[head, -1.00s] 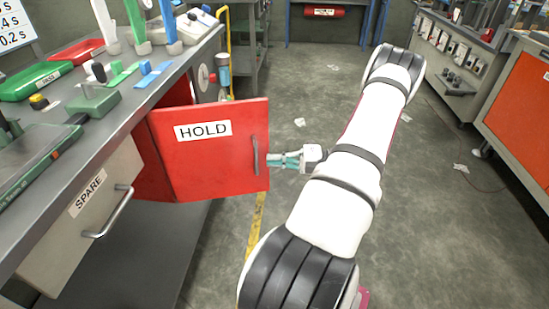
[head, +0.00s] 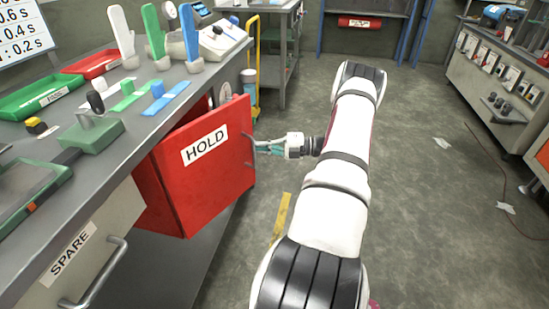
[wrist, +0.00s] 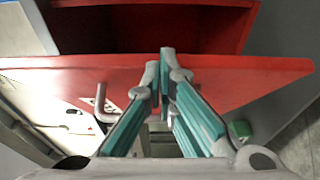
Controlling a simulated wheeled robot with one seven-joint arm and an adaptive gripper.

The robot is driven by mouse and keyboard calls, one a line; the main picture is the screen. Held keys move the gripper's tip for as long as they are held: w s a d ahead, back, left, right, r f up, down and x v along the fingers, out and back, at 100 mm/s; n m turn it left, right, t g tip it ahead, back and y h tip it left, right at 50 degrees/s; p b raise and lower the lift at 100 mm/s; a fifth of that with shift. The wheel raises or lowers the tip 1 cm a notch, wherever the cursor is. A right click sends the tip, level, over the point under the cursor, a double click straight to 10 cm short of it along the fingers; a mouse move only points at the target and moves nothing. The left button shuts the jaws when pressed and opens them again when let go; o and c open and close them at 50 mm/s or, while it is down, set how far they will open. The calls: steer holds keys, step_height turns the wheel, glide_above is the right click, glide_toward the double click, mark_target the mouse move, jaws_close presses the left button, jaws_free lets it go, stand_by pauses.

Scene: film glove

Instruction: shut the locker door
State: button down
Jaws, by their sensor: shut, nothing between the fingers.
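The red locker door (head: 208,172), labelled HOLD, stands open from the front of the grey workbench. It has a bar handle (head: 249,150) near its free edge. In the wrist view the door (wrist: 245,82) crosses the picture, with the handle (wrist: 104,104) left of the fingers and the red locker interior (wrist: 150,28) beyond the door's edge. My gripper (head: 258,146) is at the door's free-edge side by the handle, its fingers shut and empty. It also shows in the wrist view (wrist: 165,58), tips overlapping the door's edge. I cannot tell whether they touch it.
A SPARE drawer (head: 85,250) with a handle is in the bench at left. Green and red trays (head: 40,97) and upright glove forms (head: 155,38) stand on the bench top. A cart (head: 270,50) stands behind the door. The floor to the right is largely clear.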

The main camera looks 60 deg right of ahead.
steer(key=w+b, duration=0.2)
steer(key=w, duration=0.8)
steer(key=shift+w+d, duration=0.15)
